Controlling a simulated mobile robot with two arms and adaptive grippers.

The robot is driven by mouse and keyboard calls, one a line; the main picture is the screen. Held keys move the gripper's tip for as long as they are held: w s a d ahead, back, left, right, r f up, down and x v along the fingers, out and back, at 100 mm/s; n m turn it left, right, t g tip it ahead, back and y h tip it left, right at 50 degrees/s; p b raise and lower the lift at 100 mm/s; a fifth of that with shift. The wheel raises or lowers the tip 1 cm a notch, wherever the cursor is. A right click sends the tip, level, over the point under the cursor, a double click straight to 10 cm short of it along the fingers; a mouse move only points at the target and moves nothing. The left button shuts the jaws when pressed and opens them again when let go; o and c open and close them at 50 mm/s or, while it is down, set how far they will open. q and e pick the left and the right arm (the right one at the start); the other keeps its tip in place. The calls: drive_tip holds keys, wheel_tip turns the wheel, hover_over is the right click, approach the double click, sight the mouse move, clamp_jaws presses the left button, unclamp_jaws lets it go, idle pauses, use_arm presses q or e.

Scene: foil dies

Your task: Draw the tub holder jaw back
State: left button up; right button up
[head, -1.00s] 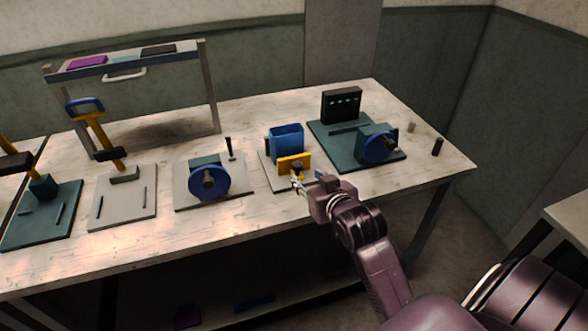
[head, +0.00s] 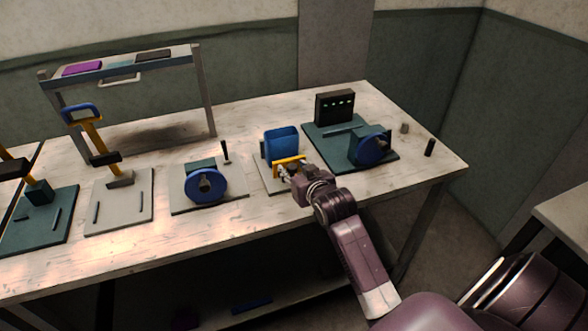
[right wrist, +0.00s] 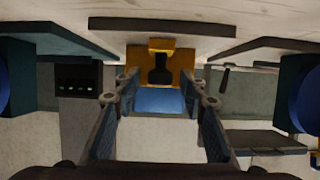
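The tub holder stands on a pale base plate (head: 266,181) on the bench. Its yellow jaw (head: 289,161) is at the near side of the blue tub (head: 281,141). My right gripper (head: 284,175) is in front of the jaw and hides part of it. In the right wrist view, which looks upside down, the jaw (right wrist: 184,62) with its dark knob (right wrist: 160,72) lies ahead between my open fingers. The blue tub (right wrist: 158,102) shows behind the jaw. Whether a finger touches the knob I cannot tell. My left gripper is out of view.
Right of the holder is a teal plate (head: 318,149) with a blue handwheel (head: 373,148) and a dark display box (head: 335,106). Left of it stands another blue handwheel (head: 206,186). Lever presses and a rack (head: 207,95) stand further left. The bench front is clear.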

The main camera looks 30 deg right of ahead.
sight(290, 161)
drive_tip(key=shift+c, duration=0.3)
clamp_jaws()
drive_tip(key=w, duration=0.3)
drive_tip(key=shift+w+d+p, duration=0.1)
drive_tip(key=shift+d+p, duration=0.2)
drive_tip(key=shift+d, duration=0.1)
drive_tip(key=shift+r, duration=0.15)
drive_tip(key=shift+c, duration=1.9)
unclamp_jaws()
drive_tip(key=o, duration=0.4)
drive_tip(key=shift+w, duration=0.1)
drive_tip(key=shift+o, duration=0.2)
